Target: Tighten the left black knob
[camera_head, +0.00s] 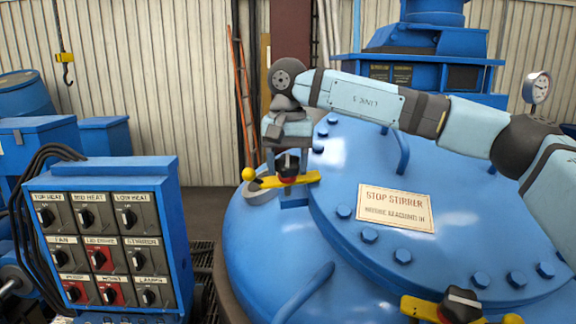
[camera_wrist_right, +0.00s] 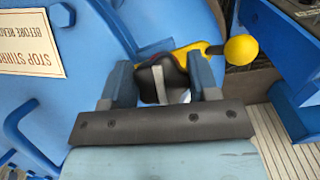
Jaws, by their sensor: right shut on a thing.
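The left black knob (camera_head: 287,168) sits on a yellow clamp bar (camera_head: 300,180) at the left rim of the blue furnace lid. A yellow ball ends the bar. My right gripper (camera_head: 287,155) comes down over the knob from above. In the right wrist view the knob (camera_wrist_right: 163,82), black with a pale stripe, lies between the two blue fingers of my right gripper (camera_wrist_right: 163,88), which is shut on it. The fingers partly hide its sides. A second black knob (camera_head: 461,305) with a yellow bar is at the lower right. My left gripper is not in view.
The blue furnace lid (camera_head: 300,240) carries several bolts, handles and a "STOP STIRRER" sign (camera_head: 396,208). A blue control panel (camera_head: 105,172) with several switches stands at the left. A gauge (camera_head: 537,88) is at the right. A yellow hook (camera_head: 65,62) hangs at upper left.

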